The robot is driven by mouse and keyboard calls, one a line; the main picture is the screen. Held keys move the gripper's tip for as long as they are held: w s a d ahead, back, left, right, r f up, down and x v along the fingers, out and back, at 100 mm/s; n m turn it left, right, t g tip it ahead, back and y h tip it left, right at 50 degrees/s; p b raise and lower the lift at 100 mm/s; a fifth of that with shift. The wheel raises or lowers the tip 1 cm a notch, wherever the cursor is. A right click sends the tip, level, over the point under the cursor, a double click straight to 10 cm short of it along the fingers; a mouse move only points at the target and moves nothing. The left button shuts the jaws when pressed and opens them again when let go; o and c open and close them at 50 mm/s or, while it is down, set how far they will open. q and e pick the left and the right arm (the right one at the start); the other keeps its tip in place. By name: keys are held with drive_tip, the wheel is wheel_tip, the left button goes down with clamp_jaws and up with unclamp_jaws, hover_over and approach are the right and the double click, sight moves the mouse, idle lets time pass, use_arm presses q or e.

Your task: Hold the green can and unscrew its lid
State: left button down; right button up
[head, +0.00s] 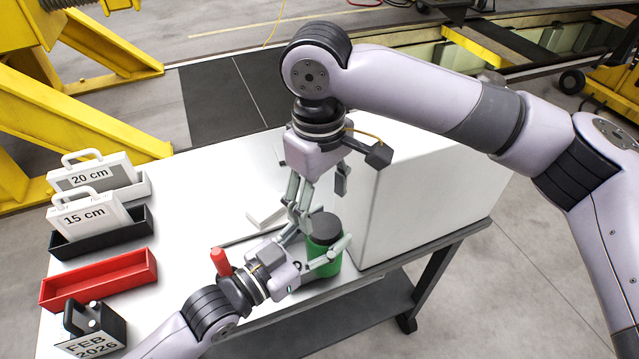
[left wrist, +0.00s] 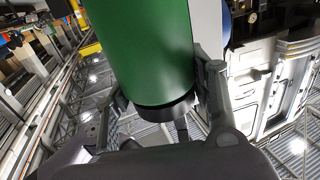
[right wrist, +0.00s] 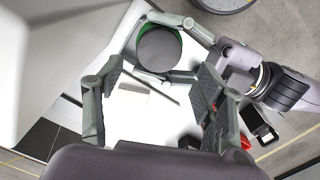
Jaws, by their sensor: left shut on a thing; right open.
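The green can (head: 322,262) with its dark lid (head: 325,229) is near the table's front edge, beside a white box. My left gripper (head: 318,246) is shut around the can's side. In the left wrist view the green body (left wrist: 145,50) shows large between the fingers, with the black lid (left wrist: 168,110) toward the bottom. My right gripper (head: 296,212) points down just left of the lid, open and empty. In the right wrist view the round lid (right wrist: 158,49) lies beyond the open fingers (right wrist: 155,100), toward the picture's top, not between the fingertips.
The large white box (head: 425,190) takes up the table's right side. A dark rod (head: 240,238) lies near the left gripper.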

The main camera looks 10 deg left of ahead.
sight(321, 225)
drive_tip(key=shift+f, duration=2.6)
drive_tip(key=shift+c, duration=0.4)
drive_tip(key=c, duration=1.2)
drive_tip(key=shift+s+n, duration=0.15)
drive_tip(key=shift+n, duration=1.55)
drive_tip(key=o, duration=1)
drive_tip(key=shift+c, duration=0.2)
drive_tip(key=o, duration=0.3)
drive_tip(key=shift+o, duration=0.2)
drive_tip(key=shift+r, duration=0.1)
